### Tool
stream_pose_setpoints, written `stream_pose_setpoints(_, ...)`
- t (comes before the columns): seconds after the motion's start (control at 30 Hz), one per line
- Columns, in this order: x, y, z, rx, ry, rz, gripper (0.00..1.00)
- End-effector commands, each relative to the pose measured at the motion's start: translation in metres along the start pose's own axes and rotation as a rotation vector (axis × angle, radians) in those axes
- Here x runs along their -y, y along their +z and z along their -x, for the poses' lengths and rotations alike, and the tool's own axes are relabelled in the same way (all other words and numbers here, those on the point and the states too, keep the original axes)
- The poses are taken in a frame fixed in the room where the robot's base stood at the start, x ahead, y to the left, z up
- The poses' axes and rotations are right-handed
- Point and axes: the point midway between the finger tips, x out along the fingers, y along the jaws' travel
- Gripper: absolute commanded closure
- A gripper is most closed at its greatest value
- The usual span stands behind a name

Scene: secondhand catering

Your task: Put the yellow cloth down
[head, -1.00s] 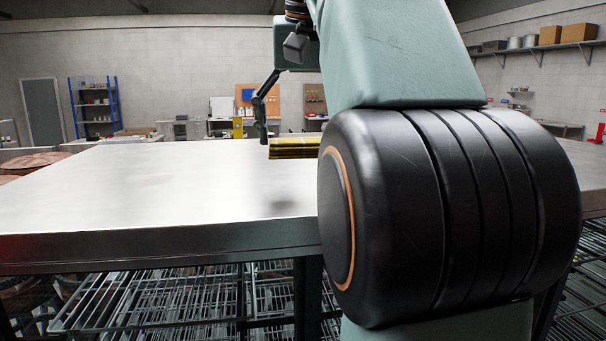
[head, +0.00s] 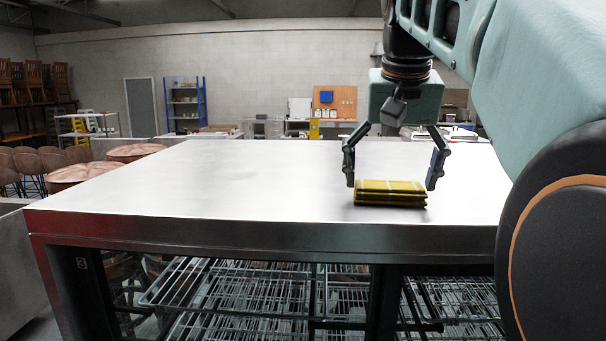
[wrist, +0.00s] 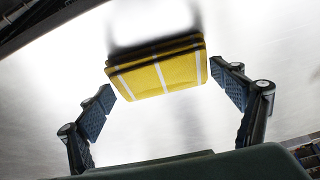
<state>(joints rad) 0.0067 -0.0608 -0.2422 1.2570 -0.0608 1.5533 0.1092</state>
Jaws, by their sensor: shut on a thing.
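The yellow cloth (head: 390,193) is a folded, striped bundle near the front edge of the steel table (head: 230,185), right of its middle in the head view. In the wrist view the cloth (wrist: 160,70) shows white stripes and lies between the fingertips. A dark shadow or reflection lies beside the cloth in the wrist view. I cannot tell whether the cloth's underside touches the tabletop.
The tabletop left of the cloth is bare. Wire racks (head: 240,300) sit under the table. A blue shelf unit (head: 185,105) and workbenches stand far back by the wall.

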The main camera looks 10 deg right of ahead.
Motion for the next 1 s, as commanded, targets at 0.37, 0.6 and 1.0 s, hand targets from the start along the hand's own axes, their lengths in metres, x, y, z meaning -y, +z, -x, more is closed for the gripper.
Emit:
stream_pose_setpoints(0.37,0.000,0.002,-0.004,0.000,0.000,0.000,0.05)
stream_pose_setpoints(0.6,0.000,0.001,-0.003,0.000,0.000,0.000,0.00)
stream_pose_setpoints(1.0,0.000,0.001,0.020,-0.004,-0.001,0.000,0.00)
